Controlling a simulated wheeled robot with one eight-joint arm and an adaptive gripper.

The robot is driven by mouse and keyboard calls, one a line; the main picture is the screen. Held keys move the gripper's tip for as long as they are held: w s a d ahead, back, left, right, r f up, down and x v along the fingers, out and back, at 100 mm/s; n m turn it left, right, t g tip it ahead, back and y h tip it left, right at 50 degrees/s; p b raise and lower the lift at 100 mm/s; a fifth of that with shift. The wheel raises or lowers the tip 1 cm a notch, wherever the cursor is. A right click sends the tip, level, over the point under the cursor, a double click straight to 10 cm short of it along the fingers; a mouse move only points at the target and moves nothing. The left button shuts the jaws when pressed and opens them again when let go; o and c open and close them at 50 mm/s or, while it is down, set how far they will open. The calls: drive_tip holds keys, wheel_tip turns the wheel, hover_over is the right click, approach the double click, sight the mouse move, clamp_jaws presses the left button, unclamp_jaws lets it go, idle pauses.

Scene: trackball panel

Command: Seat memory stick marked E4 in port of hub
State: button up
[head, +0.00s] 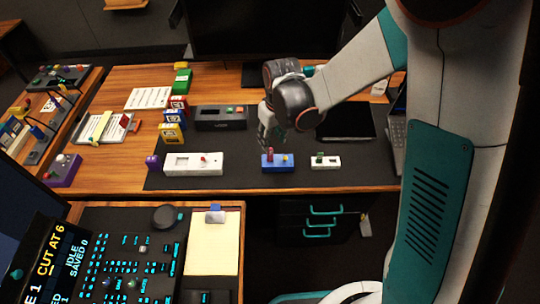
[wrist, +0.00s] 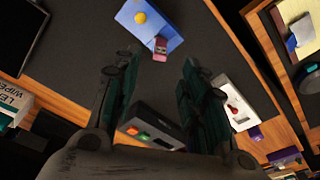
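A small red stick (head: 270,154) stands upright at the left end of a blue block (head: 284,167) with a yellow knob. In the wrist view the stick (wrist: 160,47) is pinkish red with a pale patch, at the edge of the blue block (wrist: 147,33). Its marking is too small to read. My gripper (head: 268,140) is just above and behind the stick. In the wrist view my gripper (wrist: 159,60) is open and empty, with the stick beyond the gap between its fingertips. No hub label is readable; which unit is the hub, I cannot tell.
A white slotted unit (head: 180,170) with a red knob lies left of the blue block; a small white unit (head: 325,165) lies right. A black box (head: 210,124) with coloured buttons is behind. Colored upright boxes (head: 171,132) stand at the mat's left. Mat between units is clear.

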drive_tip(key=f+b, duration=0.1)
drive_tip(key=f, duration=0.1)
drive_tip(key=f+b, duration=0.1)
drive_tip(key=f, duration=0.2)
drive_tip(key=w+f+b, duration=0.1)
drive_tip(key=f, duration=0.2)
drive_tip(key=shift+w+a, duration=0.1)
drive_tip(key=shift+a, duration=0.2)
drive_tip(key=shift+r, duration=0.1)
drive_tip(key=shift+c, duration=0.5)
drive_tip(key=c, duration=0.7)
drive_tip(key=shift+c, duration=0.3)
wheel_tip(320, 180, up, 19)
drive_tip(key=p, duration=0.6)
wheel_tip(320, 180, down, 12)
drive_tip(key=m+b, duration=0.3)
drive_tip(key=m, duration=0.3)
drive_tip(key=shift+h+b, duration=0.35)
drive_tip(key=shift+h, duration=0.05)
